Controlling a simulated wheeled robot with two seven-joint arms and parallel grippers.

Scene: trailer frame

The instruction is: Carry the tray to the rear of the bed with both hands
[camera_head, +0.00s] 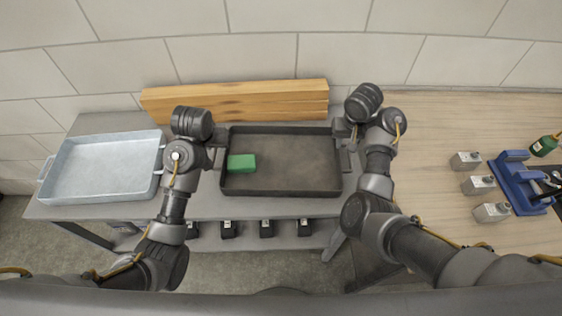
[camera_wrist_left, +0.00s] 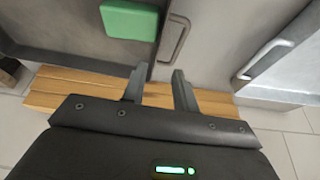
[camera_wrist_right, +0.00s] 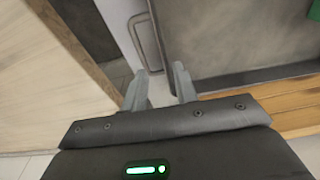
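A dark tray (camera_head: 300,192) sits on the grey bench with a green block (camera_head: 241,163) inside at its left. The tray's left handle (camera_wrist_left: 175,38) shows in the left wrist view and its right handle (camera_wrist_right: 147,42) in the right wrist view. My left gripper (camera_wrist_left: 158,82) is at the tray's left end, fingers parted. My right gripper (camera_wrist_right: 160,78) is at the right end, also with fingers parted. Both hold nothing and each handle lies just beyond the fingertips. Contact with the tray cannot be told. In the head view, the arms partly hide both ends.
A pale metal tray (camera_head: 104,168) stands close on the left of the bench (camera_head: 205,208). Stacked wooden boards (camera_head: 235,100) lie behind the dark tray, against the tiled wall. A wooden table (camera_head: 440,130) at right bears small grey boxes (camera_head: 478,184) and a blue holder (camera_head: 520,184).

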